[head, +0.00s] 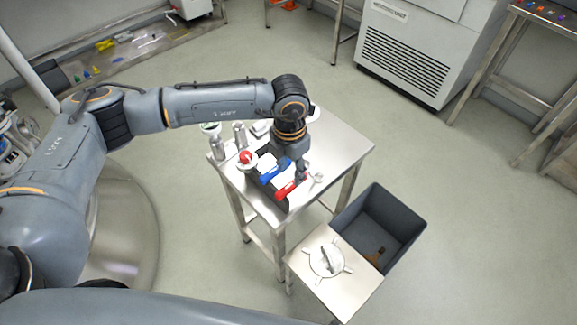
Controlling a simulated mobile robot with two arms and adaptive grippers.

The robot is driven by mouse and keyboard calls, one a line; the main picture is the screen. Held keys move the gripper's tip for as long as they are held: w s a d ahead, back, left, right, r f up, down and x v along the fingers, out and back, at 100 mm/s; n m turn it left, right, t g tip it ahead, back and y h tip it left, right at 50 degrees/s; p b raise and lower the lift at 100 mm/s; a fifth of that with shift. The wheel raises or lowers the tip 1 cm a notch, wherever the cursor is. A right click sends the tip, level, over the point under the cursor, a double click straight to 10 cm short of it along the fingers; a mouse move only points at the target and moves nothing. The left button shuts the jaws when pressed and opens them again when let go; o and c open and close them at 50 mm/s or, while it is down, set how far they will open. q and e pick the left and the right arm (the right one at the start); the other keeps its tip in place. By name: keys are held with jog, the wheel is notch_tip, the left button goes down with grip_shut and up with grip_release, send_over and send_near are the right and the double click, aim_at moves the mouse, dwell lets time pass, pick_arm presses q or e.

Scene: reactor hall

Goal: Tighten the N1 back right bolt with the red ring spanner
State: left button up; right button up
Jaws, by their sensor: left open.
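The red spanner (288,188) lies on a dark holder at the front of the small steel table. A blue spanner (273,172) lies beside it, to its left. My left gripper (301,176) points down over the table at the red spanner's right end. It is open; whether its fingers touch the spanner I cannot tell. I cannot make out the N1 back right bolt. My right gripper is not in view.
The steel table (345,150) also holds metal cylinders (239,134) and a white piece with a red top (246,158). A dark open bin (408,222) and a lower stand with a round fitting (326,260) are at front right. The floor on the right is clear.

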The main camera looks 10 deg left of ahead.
aim_at(289, 186)
pick_arm(q)
jog(key=shift+w+a, duration=0.15)
jog(key=shift+a, duration=0.2)
jog(key=shift+f, duration=0.25)
notch_tip(289, 186, down, 9)
jog(key=b, duration=0.6)
jog(key=shift+r, duration=0.2)
jog(key=shift+r, duration=0.1)
jog(key=shift+d, duration=0.1)
grip_shut()
jog(key=shift+r+p, duration=1.65)
jog(key=shift+r, duration=1.85)
